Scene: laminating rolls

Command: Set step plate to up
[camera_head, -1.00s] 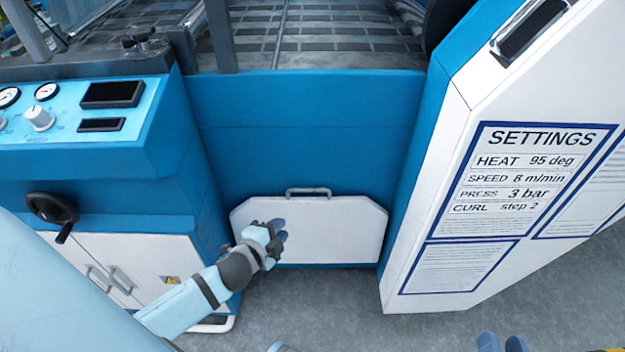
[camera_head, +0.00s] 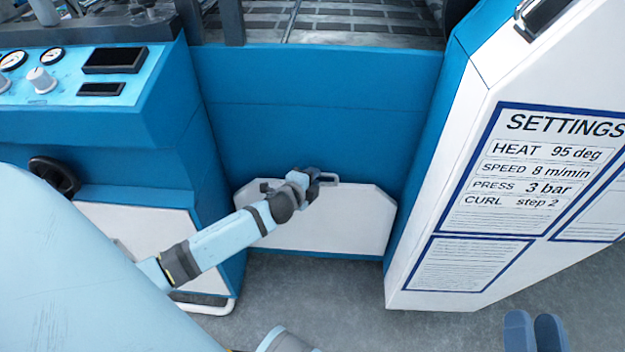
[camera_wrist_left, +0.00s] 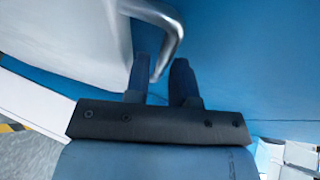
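The step plate (camera_head: 345,228) is a white panel with cut upper corners, low between the blue machine sides. My left gripper (camera_head: 312,180) is at the left end of this handle. In the left wrist view, the metal handle (camera_wrist_left: 150,14) bends down to between the spread fingers of my left gripper (camera_wrist_left: 160,75), which is open. My right gripper (camera_head: 534,325) shows only its blue fingers at the bottom edge, close together; whether they touch is unclear.
A white cabinet with a settings sign (camera_head: 530,170) stands at the right, listing "CURL step 2". A control panel (camera_head: 85,80) and a black handwheel (camera_head: 55,172) are at the left. Grey floor (camera_head: 320,290) lies below the plate.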

